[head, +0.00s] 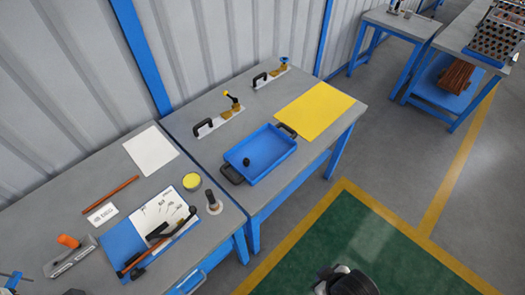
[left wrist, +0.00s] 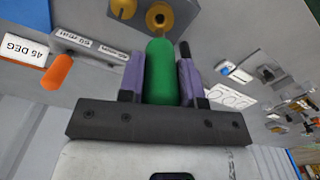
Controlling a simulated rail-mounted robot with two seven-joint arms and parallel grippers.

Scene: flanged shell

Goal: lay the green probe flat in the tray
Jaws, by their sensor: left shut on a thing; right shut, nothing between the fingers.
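The green probe (left wrist: 160,72) is held between the purple-padded fingers of my left gripper (left wrist: 160,75) in the left wrist view. Its rounded end points away from the palm. A brass-coloured ring-like piece shows just beyond that end; I cannot tell whether it touches. I cannot make out the probe in the head view. The blue tray (head: 284,149) lies on the right-hand bench with black handles at two ends. A small black round thing (head: 246,162) lies inside it. My right gripper (head: 345,282) is at the bottom edge of the head view, over the floor, shut and empty.
A yellow sheet (head: 314,110) lies right of the tray. Two clamp-like fixtures (head: 218,118) stand behind it. The left bench (head: 150,192) carries a white sheet, a yellow disc, an orange-handled tool (head: 68,241), a label plate (head: 102,213) and a blue board with papers.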

